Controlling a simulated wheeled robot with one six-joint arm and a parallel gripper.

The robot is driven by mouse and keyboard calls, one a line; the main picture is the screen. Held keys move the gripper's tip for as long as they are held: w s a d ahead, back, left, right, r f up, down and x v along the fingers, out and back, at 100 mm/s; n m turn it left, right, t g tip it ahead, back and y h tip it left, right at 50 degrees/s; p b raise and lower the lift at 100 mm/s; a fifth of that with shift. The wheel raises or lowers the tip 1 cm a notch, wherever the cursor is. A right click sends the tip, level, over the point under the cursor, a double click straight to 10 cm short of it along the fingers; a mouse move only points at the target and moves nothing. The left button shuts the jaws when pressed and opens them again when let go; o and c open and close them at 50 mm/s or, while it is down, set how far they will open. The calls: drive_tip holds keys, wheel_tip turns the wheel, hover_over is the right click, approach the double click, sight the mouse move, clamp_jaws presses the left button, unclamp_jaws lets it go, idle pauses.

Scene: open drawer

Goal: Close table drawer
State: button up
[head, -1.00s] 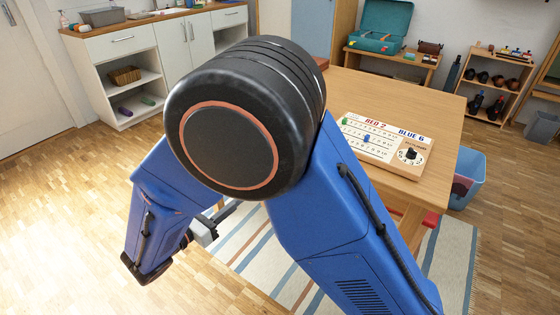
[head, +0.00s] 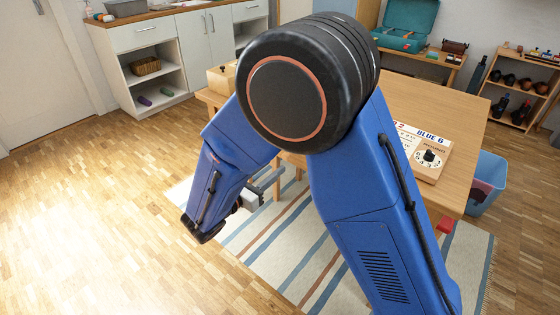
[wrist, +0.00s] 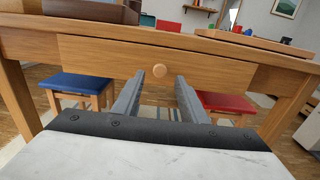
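The wooden table (head: 455,97) stands right of centre in the head view, partly hidden behind my arm. In the wrist view its drawer front (wrist: 105,58) faces me, with a round wooden knob (wrist: 159,71) in the middle. I cannot tell how far the drawer sticks out from the table. My gripper (wrist: 160,79) is open and empty, its two grey fingers pointing at the drawer front on either side below the knob. Contact is not visible. In the head view my gripper (head: 268,184) is low, left of the table, partly hidden by my arm.
A blue stool (wrist: 80,83) and a red stool (wrist: 224,103) stand under the table. A striped rug (head: 275,240) covers the floor. The floor at left is clear.

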sight(285, 157)
drive_tip(key=shift+x, duration=2.55)
clamp_jaws()
